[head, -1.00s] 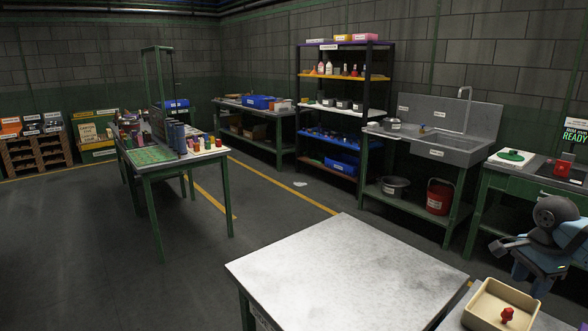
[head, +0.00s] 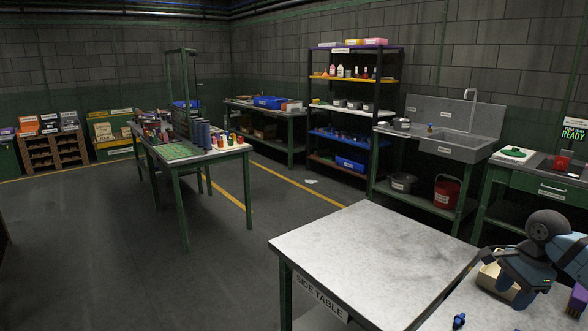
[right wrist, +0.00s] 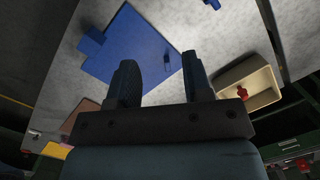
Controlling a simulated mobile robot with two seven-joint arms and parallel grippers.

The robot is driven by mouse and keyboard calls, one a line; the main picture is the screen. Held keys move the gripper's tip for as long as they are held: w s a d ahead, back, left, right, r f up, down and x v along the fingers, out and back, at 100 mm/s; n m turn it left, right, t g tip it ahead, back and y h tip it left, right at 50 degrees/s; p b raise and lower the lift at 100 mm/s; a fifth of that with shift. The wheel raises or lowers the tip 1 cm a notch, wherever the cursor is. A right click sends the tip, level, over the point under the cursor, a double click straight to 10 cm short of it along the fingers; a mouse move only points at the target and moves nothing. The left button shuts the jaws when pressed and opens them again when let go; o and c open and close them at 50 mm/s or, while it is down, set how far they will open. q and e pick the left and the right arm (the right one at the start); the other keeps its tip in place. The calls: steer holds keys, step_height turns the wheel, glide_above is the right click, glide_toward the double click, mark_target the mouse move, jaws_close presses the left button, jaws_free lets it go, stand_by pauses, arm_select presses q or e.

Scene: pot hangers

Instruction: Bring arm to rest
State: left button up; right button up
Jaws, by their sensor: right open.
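My right arm (head: 545,228) comes in at the right edge of the head view, bent over the worktop. In the right wrist view my right gripper (right wrist: 160,78) shows two dark fingers spread apart with nothing held between them. Below the fingers are a pale worktop and a flat blue sheet (right wrist: 138,50). A beige tray (right wrist: 268,76) with a red piece (right wrist: 242,91) inside shows to the right of the fingers. In the head view the arm hides much of this tray (head: 487,277). My left gripper is not in view.
A grey side table (head: 370,250) stands in front, its top bare. A small blue piece (head: 459,321) lies on the worktop near the lower edge. A sink unit (head: 450,146), shelves (head: 350,110) and a cluttered green table (head: 175,155) stand behind. Open floor lies left.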

steer(key=s+a+f+m+y, duration=0.1)
steer(key=a+f+y, duration=0.3)
steer(key=a, duration=0.4)
steer(key=s+a+f+m+y, duration=0.1)
steer(key=a+f+y, duration=0.25)
steer(key=a, duration=0.45)
steer(key=s+a+m+t+y, duration=0.3)
steer(key=a+m+t+y, duration=0.1)
steer(key=a+m, duration=0.35)
steer(key=s+a+m+t+y, duration=0.35)
steer(key=a+m+t, duration=0.2)
steer(key=m, duration=0.35)
steer(key=s+f+m+h, duration=0.7)
steer(key=s+f+m, duration=0.25)
steer(key=m, duration=0.75)
steer(key=s+f+m+h, duration=0.6)
steer(key=s+f+m, duration=0.35)
steer(key=m, duration=0.85)
arm_select(q)
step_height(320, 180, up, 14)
steer(key=p, duration=1.6)
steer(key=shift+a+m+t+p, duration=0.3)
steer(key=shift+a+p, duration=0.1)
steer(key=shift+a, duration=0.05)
arm_select(e)
step_height(320, 180, up, 14)
steer(key=d+n+t, duration=0.1)
steer(key=shift+w+d, duration=0.25)
steer(key=shift+d, duration=0.1)
